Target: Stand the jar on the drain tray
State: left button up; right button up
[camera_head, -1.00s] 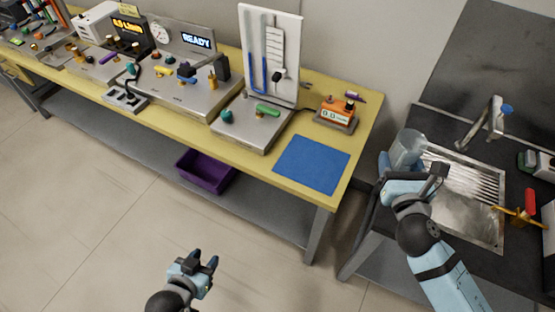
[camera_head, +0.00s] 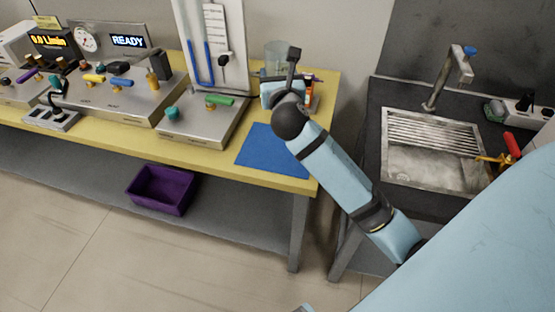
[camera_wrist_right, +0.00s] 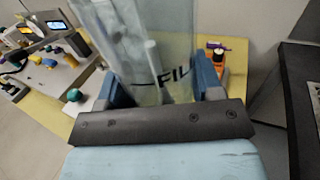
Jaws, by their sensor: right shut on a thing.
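The jar is a clear, bluish see-through vessel (camera_head: 277,55). It shows large in the right wrist view (camera_wrist_right: 150,50), with dark lettering on its side, partly cut off. My right gripper (camera_head: 283,86) is shut on the jar, with a blue finger on either side of it in the wrist view (camera_wrist_right: 163,85). The jar is over the back right of the yellow bench; I cannot tell whether its base touches anything. The drain tray, a ribbed metal surface (camera_head: 430,132), is at the sink on the right, with nothing standing on it. My left gripper is out of view.
A blue mat (camera_head: 262,150) lies on the yellow bench (camera_head: 200,157), and an orange device (camera_wrist_right: 216,62) is partly hidden behind my right gripper. A faucet (camera_head: 455,70) stands behind the sink basin (camera_head: 432,168). A red-handled valve (camera_head: 512,146) is at its right.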

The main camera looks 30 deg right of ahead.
jog(key=shift+w+d+f, duration=0.15)
jog(key=shift+d+f, duration=0.1)
jog(key=shift+f, duration=0.05)
notch_tip(320, 180, down, 16)
jog(key=b, duration=0.5)
jog(key=shift+r, duration=0.25)
notch_tip(320, 180, down, 4)
jog(key=shift+r+b, duration=0.2)
jog(key=shift+b, duration=0.6)
jog(key=shift+f, duration=0.3)
jog(key=shift+r, duration=0.1)
jog(key=o, duration=0.9)
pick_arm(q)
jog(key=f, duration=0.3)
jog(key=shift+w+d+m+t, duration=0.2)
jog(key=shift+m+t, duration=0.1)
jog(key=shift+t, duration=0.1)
pick_arm(e)
jog(key=shift+o, duration=1.2)
